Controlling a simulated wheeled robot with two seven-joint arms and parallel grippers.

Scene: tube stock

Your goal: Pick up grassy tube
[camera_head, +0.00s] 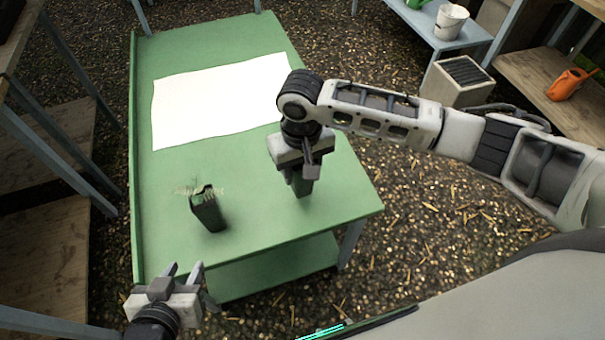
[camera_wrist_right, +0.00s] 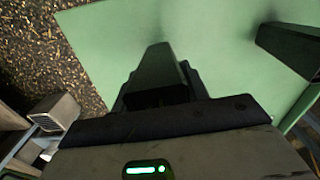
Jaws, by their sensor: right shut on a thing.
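A dark tube with pale grass sticking out of its top (camera_head: 208,212) stands slightly tilted on the green table (camera_head: 165,245), near its front left. A second dark green tube (camera_head: 302,186) is under my right gripper (camera_head: 303,168), which is shut on it at the table's right side. It also shows in the right wrist view (camera_wrist_right: 158,66). Its top is hidden by the gripper, and I cannot tell if its base touches the table. My left gripper (camera_head: 184,270) is open and empty at the table's front left corner, apart from the grassy tube.
A white sheet (camera_head: 215,100) lies on the back half of the table. Shelving (camera_head: 50,240) stands close on the left. The table's front middle is clear.

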